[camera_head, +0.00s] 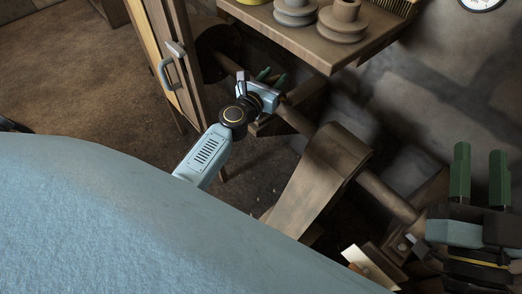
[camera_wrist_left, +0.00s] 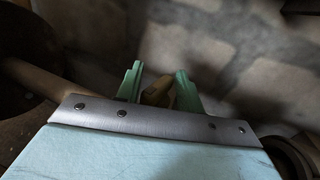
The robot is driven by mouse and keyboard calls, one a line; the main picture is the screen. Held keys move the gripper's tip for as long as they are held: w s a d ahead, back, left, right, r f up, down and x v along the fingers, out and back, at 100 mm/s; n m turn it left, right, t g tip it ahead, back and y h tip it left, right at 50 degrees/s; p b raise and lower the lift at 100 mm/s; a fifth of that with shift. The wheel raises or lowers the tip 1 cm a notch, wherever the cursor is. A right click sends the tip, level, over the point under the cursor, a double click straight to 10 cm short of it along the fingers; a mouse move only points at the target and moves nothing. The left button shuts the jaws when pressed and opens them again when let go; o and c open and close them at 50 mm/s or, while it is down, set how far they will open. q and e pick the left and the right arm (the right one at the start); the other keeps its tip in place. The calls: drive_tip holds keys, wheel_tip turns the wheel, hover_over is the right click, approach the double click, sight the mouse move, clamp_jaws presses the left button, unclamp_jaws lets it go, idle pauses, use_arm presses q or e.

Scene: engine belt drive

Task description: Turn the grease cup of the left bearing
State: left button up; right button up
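The shaft (camera_head: 385,193) runs along the stone wall, with a belt (camera_head: 318,175) over its pulley. The cabinet (camera_head: 174,60) with a handle stands left. A large pale-blue surface fills the foreground.

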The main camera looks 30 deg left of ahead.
use_arm(q)
drive_tip(key=n+y, duration=0.2)
drive_tip(key=y, duration=0.1)
drive_tip(key=shift+d, duration=0.15)
drive_tip(key=shift+n+y, duration=0.4)
drive_tip(key=shift+y, duration=0.3)
drive_tip(key=n+g+y+b, duration=0.1)
drive_tip(key=n+g+y, duration=0.1)
drive_tip(key=y, duration=0.3)
drive_tip(key=shift+f+n+b, duration=0.15)
drive_tip(key=shift+n+b, duration=0.15)
drive_tip(key=shift+n, duration=0.4)
drive_tip(key=shift+s+n+g+y, duration=0.15)
drive_tip(key=shift+n+g+y, duration=0.15)
drive_tip(key=shift+g+y, duration=0.1)
drive_tip(key=s+d+r+m+t+h+p, duration=0.25)
drive_tip(key=s+d+m+h, duration=1.1)
drive_tip(key=m, duration=0.85)
drive_tip(key=s+a+f+m+g+p, duration=0.1)
drive_tip(key=s+f+m+g, duration=0.4)
drive_tip(key=f, duration=0.5)
drive_tip(key=s+a+f+m+g+p, duration=0.2)
drive_tip(key=s+f+m+g, duration=0.2)
drive_tip(key=f+m, duration=0.5)
drive_tip(key=shift+s+a+f+m+g+y, duration=0.2)
drive_tip(key=shift+s+f+m+g+y, duration=0.2)
drive_tip(key=shift+s+f, duration=0.55)
drive_tip(key=shift+r, duration=0.1)
